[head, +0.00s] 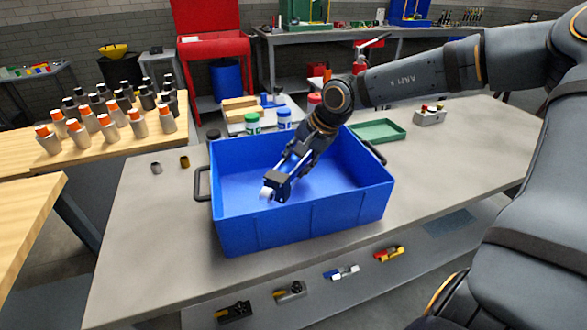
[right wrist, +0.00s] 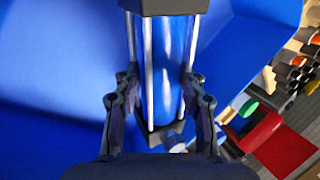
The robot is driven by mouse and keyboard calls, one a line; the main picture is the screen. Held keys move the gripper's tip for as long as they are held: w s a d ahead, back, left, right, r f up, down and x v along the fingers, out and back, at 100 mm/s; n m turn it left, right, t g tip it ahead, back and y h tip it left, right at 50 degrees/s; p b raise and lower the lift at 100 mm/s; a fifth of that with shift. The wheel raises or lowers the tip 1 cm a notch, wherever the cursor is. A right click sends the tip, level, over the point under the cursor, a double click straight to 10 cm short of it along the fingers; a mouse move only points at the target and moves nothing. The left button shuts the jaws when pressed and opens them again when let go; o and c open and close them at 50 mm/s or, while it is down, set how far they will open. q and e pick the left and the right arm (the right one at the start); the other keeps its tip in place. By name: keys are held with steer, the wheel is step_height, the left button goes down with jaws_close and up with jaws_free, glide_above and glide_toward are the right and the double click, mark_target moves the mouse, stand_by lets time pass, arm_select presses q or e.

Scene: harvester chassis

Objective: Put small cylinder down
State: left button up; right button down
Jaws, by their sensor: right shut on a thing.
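My right gripper (head: 304,152) reaches down into the blue bin (head: 305,220) on the grey table. It is shut on the small cylinder (head: 281,185), which has a blue barrel, silver rods, black end blocks and a whitish tip. The cylinder is tilted, its tip pointing down and left over the bin's interior. In the right wrist view the gripper's two fingers (right wrist: 160,105) stand on either side of the cylinder (right wrist: 160,60). I cannot tell whether the cylinder touches the bin. My left gripper is not in view.
A grey piece (head: 155,168) and a brownish piece (head: 184,161) stand left of the bin. Jars and a green tray (head: 378,131) are behind it. Several orange-topped bottles stand on the wooden table (head: 150,150). Small parts lie on a lower ledge in front. The grey table's left front is clear.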

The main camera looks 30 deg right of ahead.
step_height(320, 180, down, 2)
steer(key=shift+w+d+f, duration=0.1)
steer(key=shift+w, duration=0.05)
steer(key=shift+f, duration=2.05)
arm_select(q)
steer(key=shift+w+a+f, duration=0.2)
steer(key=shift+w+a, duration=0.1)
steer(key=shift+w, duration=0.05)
arm_select(e)
steer(key=c, duration=0.8)
jaws_free()
steer(key=shift+s, duration=0.2)
